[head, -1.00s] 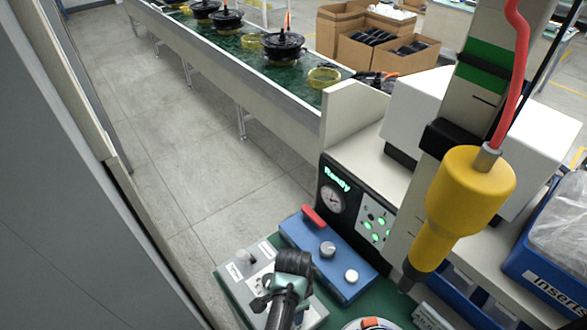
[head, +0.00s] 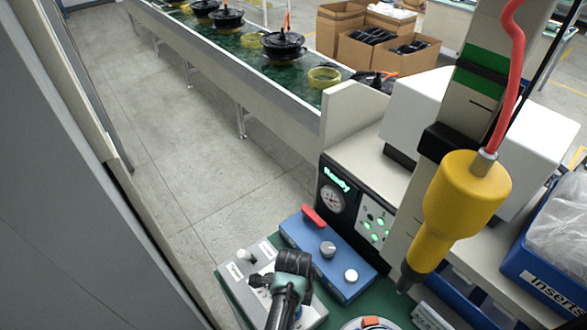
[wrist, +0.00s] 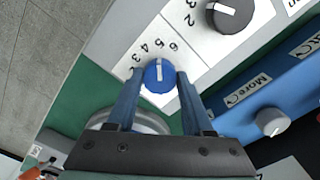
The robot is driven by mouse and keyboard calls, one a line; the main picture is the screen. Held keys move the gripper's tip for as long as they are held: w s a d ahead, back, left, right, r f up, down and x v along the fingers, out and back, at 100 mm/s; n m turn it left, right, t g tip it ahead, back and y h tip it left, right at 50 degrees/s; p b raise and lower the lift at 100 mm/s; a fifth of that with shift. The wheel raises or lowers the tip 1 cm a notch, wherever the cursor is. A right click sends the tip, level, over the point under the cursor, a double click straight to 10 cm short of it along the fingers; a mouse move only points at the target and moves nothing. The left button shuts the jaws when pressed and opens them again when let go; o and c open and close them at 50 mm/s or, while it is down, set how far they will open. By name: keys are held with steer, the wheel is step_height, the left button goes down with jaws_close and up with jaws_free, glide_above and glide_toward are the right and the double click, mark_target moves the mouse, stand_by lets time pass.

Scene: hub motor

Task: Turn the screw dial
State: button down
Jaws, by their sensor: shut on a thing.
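In the wrist view a round blue dial (wrist: 159,75) with a white pointer line sits on a white panel (wrist: 112,32). Numbers 3 to 6 curve around its upper side, and the pointer stands roughly toward the 5. My gripper (wrist: 158,84) has its two blue fingers closed on either side of the dial. No label naming the dial is readable. In the head view my gripper (head: 291,278) is over the grey-white panel (head: 240,283); it hides the dial and its own fingertips there.
A black knob (wrist: 228,14) is on the same panel. Beside it stands a blue box (head: 325,263) with a red handle (head: 313,216) and grey knobs. A yellow screwdriver tool (head: 459,205) hangs to the right. A gauge panel reading "Ready" (head: 345,207) stands behind.

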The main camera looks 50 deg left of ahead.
stand_by(0.4)
steer(key=shift+c, duration=1.4)
jaws_free()
steer(key=shift+r, duration=0.1)
step_height(320, 180, up, 13)
steer(key=b, duration=0.1)
